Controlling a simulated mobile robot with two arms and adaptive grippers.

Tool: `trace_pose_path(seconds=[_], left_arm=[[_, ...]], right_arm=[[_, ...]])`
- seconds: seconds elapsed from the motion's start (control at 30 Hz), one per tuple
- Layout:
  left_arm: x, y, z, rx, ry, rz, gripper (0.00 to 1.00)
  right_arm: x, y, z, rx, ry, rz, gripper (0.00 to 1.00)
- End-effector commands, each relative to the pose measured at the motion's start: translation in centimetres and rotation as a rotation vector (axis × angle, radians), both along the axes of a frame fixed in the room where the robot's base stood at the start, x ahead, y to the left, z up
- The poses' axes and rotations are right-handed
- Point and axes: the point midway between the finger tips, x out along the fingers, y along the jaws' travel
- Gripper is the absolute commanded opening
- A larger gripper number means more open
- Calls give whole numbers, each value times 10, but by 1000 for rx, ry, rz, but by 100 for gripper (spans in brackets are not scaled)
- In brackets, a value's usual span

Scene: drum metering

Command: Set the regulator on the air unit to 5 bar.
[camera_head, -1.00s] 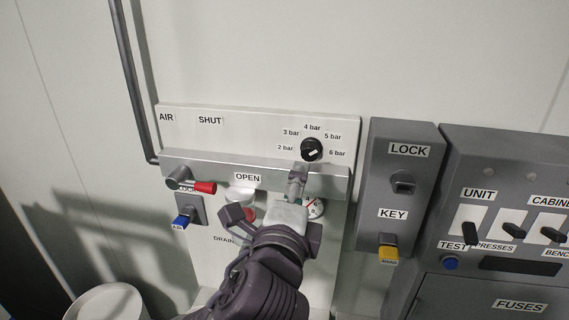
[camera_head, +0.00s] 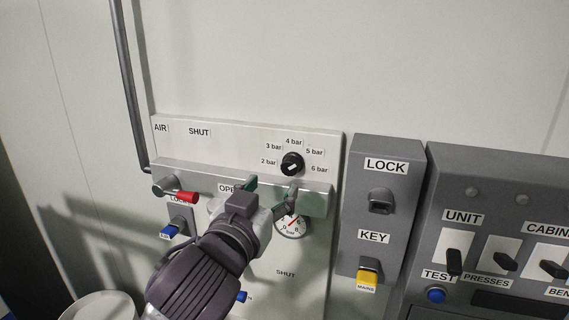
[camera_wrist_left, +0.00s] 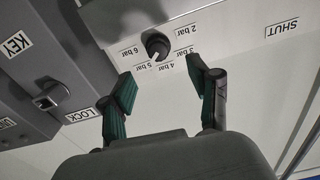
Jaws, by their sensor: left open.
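The regulator knob (camera_head: 292,163) is round and black, with labels from 2 bar to 6 bar around it on the white panel of the air unit (camera_head: 235,138). In the left wrist view the knob (camera_wrist_left: 157,45) appears upside down. Its pale mark there lies on the side of the 5 bar label; its exact setting is hard to tell. My left gripper (camera_head: 271,190) is open and empty, just below the knob in the head view. In the wrist view its fingertips (camera_wrist_left: 160,72) are apart, short of the knob. My right gripper is not in view.
A pressure gauge (camera_head: 290,225) with a red needle is below the knob, partly behind my gripper. A red-handled valve (camera_head: 180,196) and blue tag (camera_head: 174,229) are at left. A grey LOCK/KEY box (camera_head: 384,225) and switch panel (camera_head: 500,220) stand at right.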

Motion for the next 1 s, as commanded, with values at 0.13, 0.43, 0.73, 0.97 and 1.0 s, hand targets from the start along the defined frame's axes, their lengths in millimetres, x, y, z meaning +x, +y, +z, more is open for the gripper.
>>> trace_pose_path(seconds=[0.13, 0.43, 0.73, 0.97, 1.0], left_arm=[[33, -10, 4, 4, 2, 3, 61], [78, -25, 3, 3, 0, 2, 61], [88, -28, 0, 2, -2, 0, 61], [87, -28, 0, 3, -2, 1, 46], [87, -28, 0, 3, -2, 1, 40]], right_arm=[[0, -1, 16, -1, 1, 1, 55], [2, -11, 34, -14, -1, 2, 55], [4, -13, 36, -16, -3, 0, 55], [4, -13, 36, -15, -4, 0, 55], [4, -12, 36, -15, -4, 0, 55]])
